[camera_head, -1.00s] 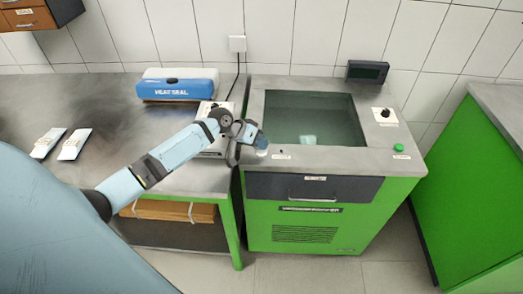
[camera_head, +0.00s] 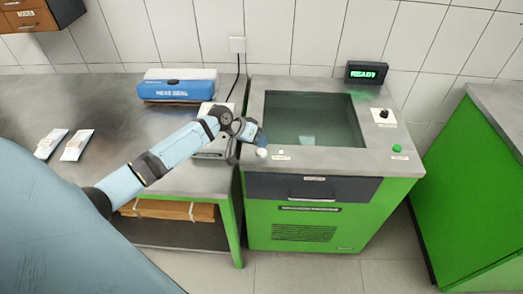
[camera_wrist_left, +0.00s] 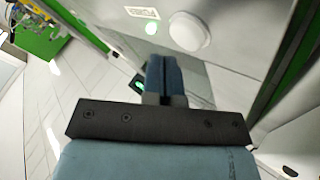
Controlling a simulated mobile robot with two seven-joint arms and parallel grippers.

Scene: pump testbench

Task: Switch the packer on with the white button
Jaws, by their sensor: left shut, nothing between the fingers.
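The packer is a green cabinet with a metal top (camera_head: 330,162) and an open chamber. The white button (camera_head: 261,153) is at the top's front left corner. In the left wrist view it is a round white disc (camera_wrist_left: 188,32). The packer's display (camera_head: 367,72) reads READY in green. My left gripper (camera_head: 262,139) is just behind and above the button. In the wrist view its fingers (camera_wrist_left: 165,75) are closed together and apart from the button.
A green button (camera_head: 397,148) and a black knob (camera_head: 384,113) are on the packer's right side. A blue heat sealer (camera_head: 178,90) and two white pouches (camera_head: 76,145) are on the left bench. Another green cabinet (camera_head: 470,190) stands at right.

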